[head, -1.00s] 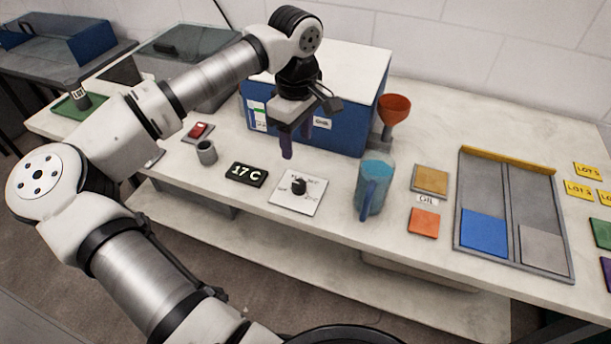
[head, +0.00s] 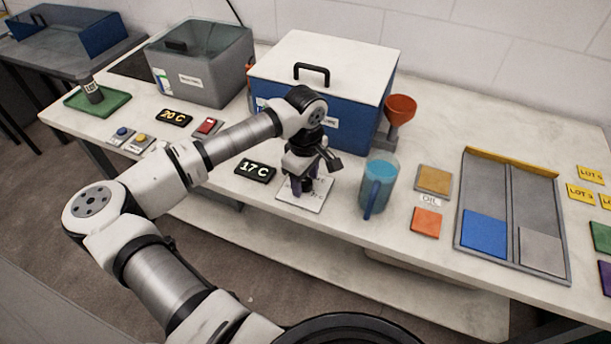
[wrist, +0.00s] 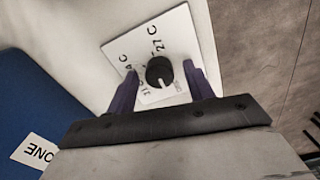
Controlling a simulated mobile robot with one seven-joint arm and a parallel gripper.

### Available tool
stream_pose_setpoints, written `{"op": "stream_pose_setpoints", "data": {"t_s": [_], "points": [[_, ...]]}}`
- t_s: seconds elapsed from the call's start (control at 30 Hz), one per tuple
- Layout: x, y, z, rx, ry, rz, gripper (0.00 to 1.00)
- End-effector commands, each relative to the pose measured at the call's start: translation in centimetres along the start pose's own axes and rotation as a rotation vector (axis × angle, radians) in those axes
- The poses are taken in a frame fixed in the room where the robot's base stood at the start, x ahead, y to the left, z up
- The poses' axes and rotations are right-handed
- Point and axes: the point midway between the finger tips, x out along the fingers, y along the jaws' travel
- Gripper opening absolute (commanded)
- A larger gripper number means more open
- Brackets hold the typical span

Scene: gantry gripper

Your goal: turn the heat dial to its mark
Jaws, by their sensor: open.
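The heat dial is a round black knob (wrist: 159,71) on a white plate (wrist: 180,35) printed with temperatures, "27 C" among them. The knob's pale pointer line faces the bottom of the wrist view. My gripper (wrist: 161,72) is open, its purple fingers on either side of the knob; I cannot tell whether they touch it. In the head view my gripper (head: 305,187) is low over the plate (head: 312,205) and hides the knob. A black display (head: 255,170) left of the plate reads "17 C".
A blue box with a white lid (head: 320,70) stands behind the gripper. A blue jug (head: 377,187) and an orange funnel (head: 400,106) are to the right. A red switch (head: 208,127) and a "20 C" display (head: 174,117) lie left. The bench's front edge is close.

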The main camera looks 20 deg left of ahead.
Motion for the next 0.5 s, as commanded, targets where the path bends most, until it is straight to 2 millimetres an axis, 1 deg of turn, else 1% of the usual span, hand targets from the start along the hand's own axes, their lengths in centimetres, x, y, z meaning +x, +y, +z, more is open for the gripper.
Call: {"op": "stream_pose_setpoints", "data": {"t_s": [0.1,0.4,0.43,0.5], "points": [[-0.01,0.0,-0.01,0.0,0.0,0.0,0.51],[-0.05,0.0,-0.01,0.0,0.0,0.0,0.12],[-0.05,0.0,-0.01,0.0,0.0,0.0,0.08],[-0.04,0.0,-0.01,0.001,0.0,0.0,0.08]]}}
